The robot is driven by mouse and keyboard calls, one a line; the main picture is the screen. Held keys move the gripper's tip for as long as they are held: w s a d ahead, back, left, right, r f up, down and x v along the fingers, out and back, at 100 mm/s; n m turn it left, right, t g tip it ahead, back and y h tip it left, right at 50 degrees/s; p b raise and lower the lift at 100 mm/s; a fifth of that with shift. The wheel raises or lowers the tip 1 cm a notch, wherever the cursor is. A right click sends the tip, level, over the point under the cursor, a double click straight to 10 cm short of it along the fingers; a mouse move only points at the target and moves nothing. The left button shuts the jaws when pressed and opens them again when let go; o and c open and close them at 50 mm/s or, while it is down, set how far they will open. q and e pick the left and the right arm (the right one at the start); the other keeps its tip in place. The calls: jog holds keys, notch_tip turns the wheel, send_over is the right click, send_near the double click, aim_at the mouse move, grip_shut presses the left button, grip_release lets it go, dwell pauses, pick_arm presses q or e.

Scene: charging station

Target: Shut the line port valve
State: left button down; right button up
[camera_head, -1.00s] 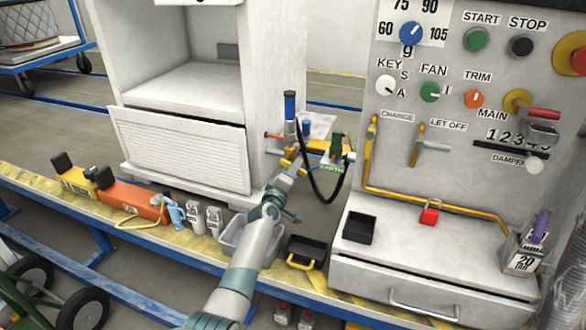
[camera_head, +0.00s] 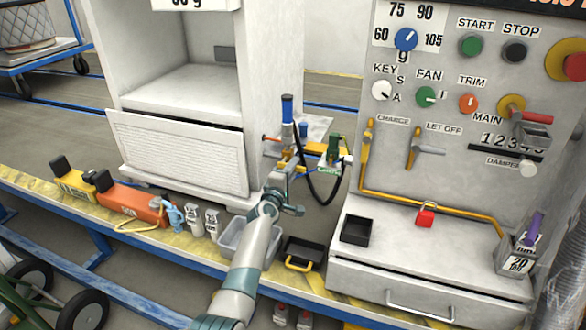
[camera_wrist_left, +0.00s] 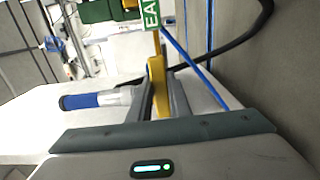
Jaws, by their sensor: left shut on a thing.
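A cluster of fittings (camera_head: 287,135) stands beside the white cabinet in the head view, with a blue-topped upright part (camera_head: 287,108) and small yellow pieces. My left gripper (camera_head: 284,168) reaches it from below. In the left wrist view, the two fingers of my left gripper (camera_wrist_left: 160,100) are closed around a flat yellow lever (camera_wrist_left: 157,75). The blue-and-clear cylinder (camera_wrist_left: 90,100) lies left of the fingers there. A green part with a label (camera_wrist_left: 151,16) is above. The lever's pivot is hidden. My right gripper is out of view.
A black hose (camera_head: 316,187) loops right of the fittings. The grey control panel (camera_head: 440,180) and its drawer base stand to the right. A grey bin (camera_head: 232,236) and a black tray (camera_head: 303,252) sit on the yellow-edged bench near my arm.

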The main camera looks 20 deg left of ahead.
pick_arm(q)
jog(key=c, duration=1.6)
grip_release()
jog(key=shift+c, duration=0.2)
jog(key=shift+s, duration=0.15)
